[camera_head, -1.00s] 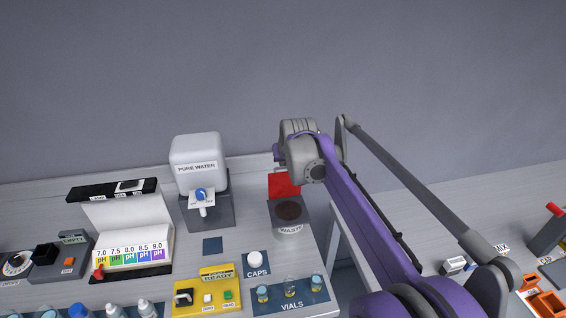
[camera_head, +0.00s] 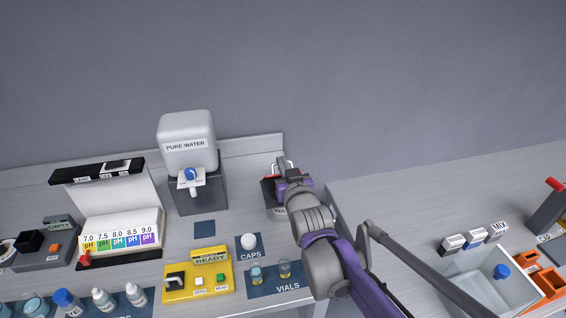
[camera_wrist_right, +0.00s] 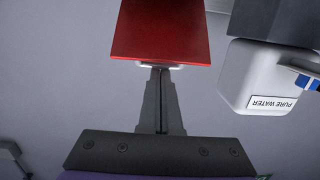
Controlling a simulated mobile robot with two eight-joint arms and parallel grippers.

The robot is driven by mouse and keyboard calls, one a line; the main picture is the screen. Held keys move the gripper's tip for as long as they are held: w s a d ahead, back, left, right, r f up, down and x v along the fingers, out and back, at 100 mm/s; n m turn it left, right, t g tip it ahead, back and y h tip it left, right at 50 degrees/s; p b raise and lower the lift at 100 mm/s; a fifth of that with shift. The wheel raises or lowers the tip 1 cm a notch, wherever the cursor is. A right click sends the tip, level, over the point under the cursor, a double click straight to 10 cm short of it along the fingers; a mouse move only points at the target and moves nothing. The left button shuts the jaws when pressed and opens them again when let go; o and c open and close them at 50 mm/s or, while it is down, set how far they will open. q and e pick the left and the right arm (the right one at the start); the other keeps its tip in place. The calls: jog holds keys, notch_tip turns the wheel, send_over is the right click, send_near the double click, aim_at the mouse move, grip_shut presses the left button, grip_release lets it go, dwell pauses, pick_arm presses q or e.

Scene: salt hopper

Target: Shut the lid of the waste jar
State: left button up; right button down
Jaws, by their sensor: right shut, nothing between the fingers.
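The waste jar (camera_head: 278,213) stands on the bench right of the water dispenser, mostly hidden behind my right gripper and wrist. Its red lid (camera_head: 270,178) shows only as a sliver at the jar's back in the head view. In the right wrist view the red lid (camera_wrist_right: 162,32) fills the top middle, with a pale strip along its near edge. My right gripper (camera_wrist_right: 160,70) is shut and empty, its fingertips at that edge; whether they touch it I cannot tell. In the head view the right gripper (camera_head: 284,166) is over the jar. My left gripper is out of view.
The pure water dispenser (camera_head: 188,145) stands close left of the jar. A pale bin (camera_head: 490,285) is at the right. A wall rises behind the bench.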

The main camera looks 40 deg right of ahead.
jog(key=shift+s+a+f+t+h+b, duration=0.15)
jog(key=shift+s+f+t+h+b, duration=0.2)
jog(key=shift+f+t, duration=0.2)
jog(key=shift+s+h, duration=0.25)
jog(key=shift+s, duration=0.15)
jog(key=shift+s+a+f, duration=0.2)
jog(key=shift+s+f, duration=0.05)
jog(key=shift+s, duration=0.05)
pick_arm(q)
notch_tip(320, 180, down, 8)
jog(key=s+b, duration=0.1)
jog(key=b, duration=0.5)
pick_arm(e)
jog(key=f+t, duration=0.1)
jog(key=s+f+t+h, duration=0.1)
jog(key=s+a+f+t, duration=0.1)
jog(key=shift+a+f, duration=0.1)
jog(key=shift+f, duration=0.3)
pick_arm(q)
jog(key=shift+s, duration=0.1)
pick_arm(e)
jog(key=shift+s+f, duration=0.1)
jog(key=shift+s, duration=0.05)
